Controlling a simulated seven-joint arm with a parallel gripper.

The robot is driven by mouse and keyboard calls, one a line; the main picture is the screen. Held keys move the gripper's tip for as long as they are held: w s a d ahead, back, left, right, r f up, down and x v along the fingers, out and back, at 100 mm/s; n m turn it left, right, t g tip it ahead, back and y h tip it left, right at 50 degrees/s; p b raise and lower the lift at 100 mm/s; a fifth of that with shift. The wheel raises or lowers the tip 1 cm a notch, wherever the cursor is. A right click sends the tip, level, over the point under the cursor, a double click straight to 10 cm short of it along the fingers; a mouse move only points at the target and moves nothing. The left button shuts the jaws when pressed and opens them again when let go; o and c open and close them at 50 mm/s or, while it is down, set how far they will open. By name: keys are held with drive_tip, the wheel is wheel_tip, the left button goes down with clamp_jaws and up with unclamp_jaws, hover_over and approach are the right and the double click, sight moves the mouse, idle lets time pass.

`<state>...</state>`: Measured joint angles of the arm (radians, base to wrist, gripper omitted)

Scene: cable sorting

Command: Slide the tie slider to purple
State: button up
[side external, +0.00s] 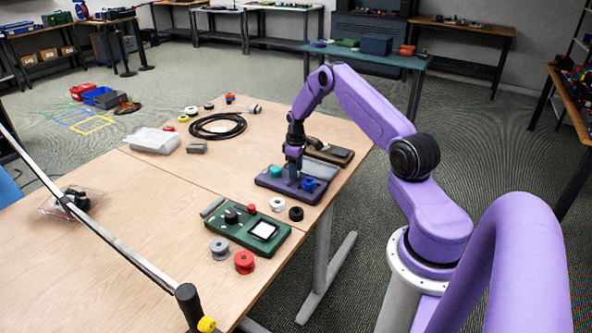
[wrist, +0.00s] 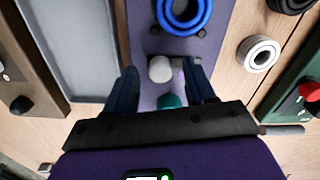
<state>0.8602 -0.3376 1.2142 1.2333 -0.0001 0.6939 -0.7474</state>
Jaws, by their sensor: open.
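A dark purple board (side external: 268,183) lies on the table and also fills the middle of the wrist view (wrist: 205,45). It carries a teal knob (side external: 275,171) and a blue ring-shaped piece (side external: 309,184). My gripper (side external: 293,180) points down over the board between these two. In the wrist view its open fingers (wrist: 161,75) stand on either side of a pale grey round knob (wrist: 160,69), with no clear contact. The teal piece (wrist: 170,101) shows nearer the palm, and the blue ring (wrist: 185,14) lies beyond the fingertips. I cannot tell which part is the tie slider.
A green device (side external: 240,228) with a white screen stands in front of the board. White (side external: 277,204) and black (side external: 296,213) rings lie between them. A brown-and-grey tray (side external: 328,152) sits close behind the board. A black cable coil (side external: 217,126) lies farther back.

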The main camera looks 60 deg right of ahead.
sight(290, 185)
drive_tip(key=shift+f, duration=0.25)
clamp_jaws()
drive_tip(key=shift+a, duration=2.1)
unclamp_jaws()
drive_tip(key=shift+r, duration=0.1)
wheel_tip(290, 185, up, 17)
drive_tip(key=shift+r, duration=0.1)
